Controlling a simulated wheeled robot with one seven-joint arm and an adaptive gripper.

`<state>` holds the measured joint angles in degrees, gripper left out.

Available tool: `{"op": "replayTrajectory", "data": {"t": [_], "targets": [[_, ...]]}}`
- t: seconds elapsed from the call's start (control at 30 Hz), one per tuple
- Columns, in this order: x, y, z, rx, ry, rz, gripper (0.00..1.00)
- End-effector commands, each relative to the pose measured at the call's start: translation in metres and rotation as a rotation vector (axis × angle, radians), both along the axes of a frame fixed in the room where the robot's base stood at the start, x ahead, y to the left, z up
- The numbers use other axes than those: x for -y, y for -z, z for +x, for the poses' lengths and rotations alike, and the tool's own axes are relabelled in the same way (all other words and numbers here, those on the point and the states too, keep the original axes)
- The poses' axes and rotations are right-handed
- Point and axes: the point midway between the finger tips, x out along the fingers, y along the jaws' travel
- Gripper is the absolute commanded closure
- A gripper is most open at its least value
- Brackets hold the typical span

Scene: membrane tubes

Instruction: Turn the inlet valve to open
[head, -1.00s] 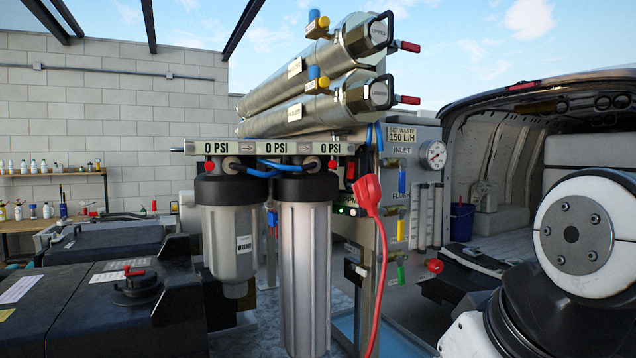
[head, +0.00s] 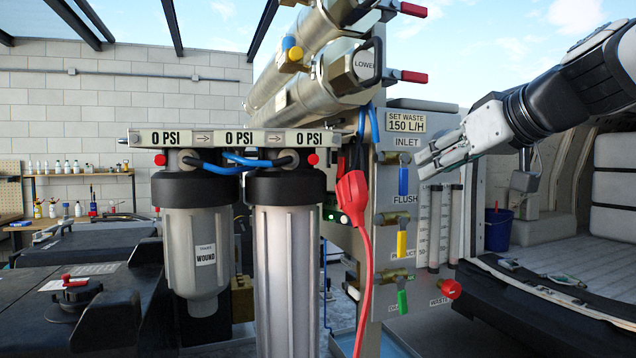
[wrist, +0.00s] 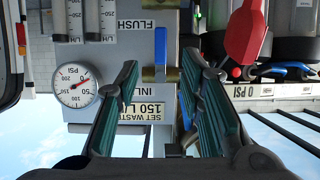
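The inlet valve has a blue lever (head: 403,180) hanging straight down from a brass body (head: 391,157) under the INLET label. In the wrist view, which is upside down, the blue lever (wrist: 160,50) points up in the picture beside the INLET label. My gripper (head: 424,163) is just right of the valve in the head view. Its fingers are open and empty. In the wrist view my gripper (wrist: 161,64) has one finger on each side of the lever and brass body, with gaps visible. Depth between fingertips and lever is hard to tell.
Clear flow tubes (head: 435,225) stand to the right. A pressure gauge (wrist: 76,87) shows in the wrist view.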

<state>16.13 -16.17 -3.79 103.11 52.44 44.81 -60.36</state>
Motion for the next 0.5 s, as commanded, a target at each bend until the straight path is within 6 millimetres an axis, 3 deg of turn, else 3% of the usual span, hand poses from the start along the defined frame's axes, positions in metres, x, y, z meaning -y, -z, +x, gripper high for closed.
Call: {"op": "replayTrajectory", "data": {"t": [0.3, 0.5], "targets": [[-0.018, 0.025, 0.055, -0.006, -0.001, 0.001, 0.65], [-0.027, 0.036, 0.082, -0.003, -0.001, 0.001, 0.65]]}}
